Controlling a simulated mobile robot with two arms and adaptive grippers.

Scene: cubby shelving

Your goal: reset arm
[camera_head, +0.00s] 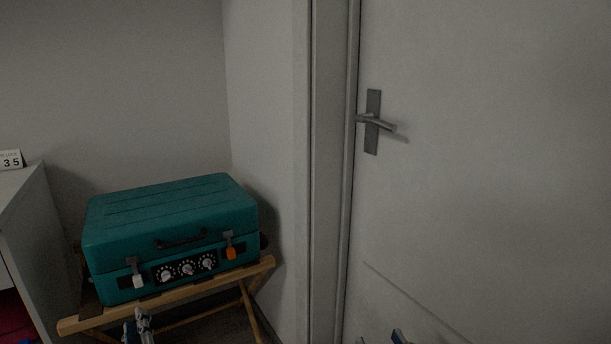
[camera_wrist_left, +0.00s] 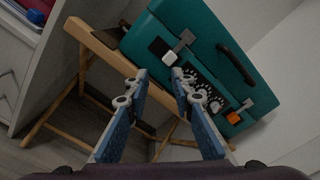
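My left gripper (camera_head: 138,328) is low at the left in the head view, in front of the wooden stand. In the left wrist view, the left gripper (camera_wrist_left: 159,74) has its two blue fingers apart with nothing held between them. Its tips point toward the teal case (camera_wrist_left: 185,40), and I cannot tell how close they are. Of my right gripper, only small tips (camera_head: 399,337) show at the bottom edge of the head view, in front of the door. The rest of it is out of frame.
The teal case (camera_head: 170,210), with knobs and two latches, rests on a folding wooden stand (camera_head: 200,289). A white cabinet (camera_head: 27,230) with a number sign (camera_head: 10,159) stands left. A closed door with a metal handle (camera_head: 373,122) fills the right.

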